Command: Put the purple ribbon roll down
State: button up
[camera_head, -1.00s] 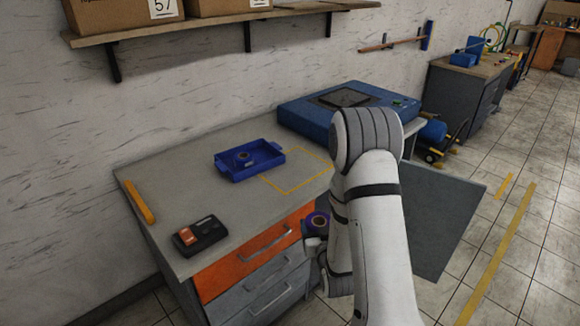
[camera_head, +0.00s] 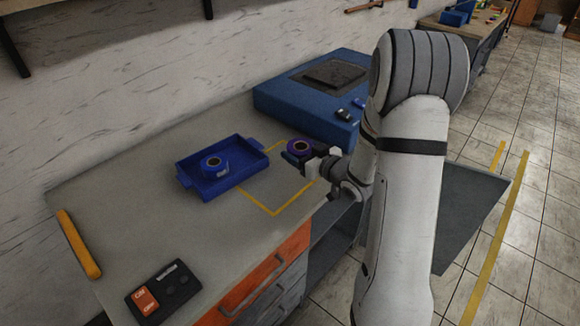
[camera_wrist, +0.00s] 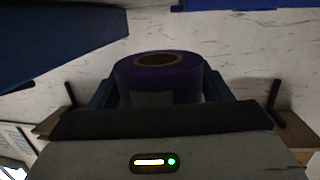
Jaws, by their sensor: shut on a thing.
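The purple ribbon roll (camera_head: 300,146) is held in my gripper (camera_head: 300,155), over the yellow-outlined area at the counter's right side. In the wrist view the purple roll (camera_wrist: 160,80) stands between the two fingers (camera_wrist: 160,92), its open core facing up. The gripper is shut on it. I cannot tell whether the roll touches the counter. A blue tray (camera_head: 233,183) lies to the left with a dark blue roll (camera_head: 214,164) in it. The yellow outline (camera_head: 274,212) is partly hidden by my gripper and arm.
A blue machine (camera_head: 310,95) with a dark plate stands just behind my gripper. A black device (camera_head: 164,292) with an orange part and a yellow bar (camera_head: 79,244) lie at the counter's left. The counter between tray and front edge is clear.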

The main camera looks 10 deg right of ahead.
aim_at(300, 178)
notch_tip(300, 178, down, 3)
jog(key=shift+f, duration=0.1)
notch_tip(300, 178, down, 4)
jog(key=shift+f, duration=0.2)
jog(key=shift+f, duration=0.1)
jog(key=shift+f+b, duration=0.15)
jog(key=shift+b, duration=0.3)
jog(key=o, duration=1)
jog(key=shift+s, duration=0.1)
